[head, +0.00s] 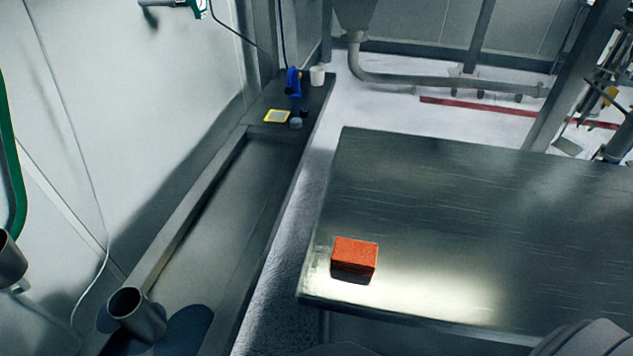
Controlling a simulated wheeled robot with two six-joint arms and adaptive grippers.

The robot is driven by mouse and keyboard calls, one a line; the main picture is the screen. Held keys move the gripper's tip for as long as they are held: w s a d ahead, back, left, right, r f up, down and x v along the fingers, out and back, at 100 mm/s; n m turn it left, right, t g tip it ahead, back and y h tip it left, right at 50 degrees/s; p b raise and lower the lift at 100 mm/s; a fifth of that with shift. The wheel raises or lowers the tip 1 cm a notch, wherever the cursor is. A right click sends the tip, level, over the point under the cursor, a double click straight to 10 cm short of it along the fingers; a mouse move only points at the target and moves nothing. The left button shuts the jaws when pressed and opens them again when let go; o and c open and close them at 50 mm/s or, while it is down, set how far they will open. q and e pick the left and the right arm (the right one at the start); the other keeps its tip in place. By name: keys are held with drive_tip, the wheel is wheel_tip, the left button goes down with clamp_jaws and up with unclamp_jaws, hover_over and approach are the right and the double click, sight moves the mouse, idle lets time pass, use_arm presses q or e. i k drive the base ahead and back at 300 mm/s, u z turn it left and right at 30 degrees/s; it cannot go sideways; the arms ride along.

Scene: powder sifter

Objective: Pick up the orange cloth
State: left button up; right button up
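The orange cloth (354,257) looks like a small, folded, box-shaped block in the head view. It lies on the metal table (480,220), near the table's left front corner. Its top is bright orange and its front side is darker. Nothing covers it or touches it except the table top. Neither of my grippers shows in this view, so I cannot see whether they are open or shut.
The rest of the table top is bare. Left of it, past a strip of floor, runs a low metal trough (225,215). A blue object (293,82), a white cup (317,76) and a yellow-edged card (277,116) sit at its far end. A metal cylinder (138,314) stands at lower left.

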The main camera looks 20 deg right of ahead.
sight(348, 255)
drive_tip(key=k, duration=0.5)
drive_tip(key=z, duration=1.05)
drive_tip(key=i, duration=0.55)
drive_tip(key=u, duration=2.25)
drive_tip(key=k, duration=0.5)
drive_tip(key=z, duration=1.45)
drive_tip(key=i, duration=0.35)
drive_tip(key=u, duration=0.1)
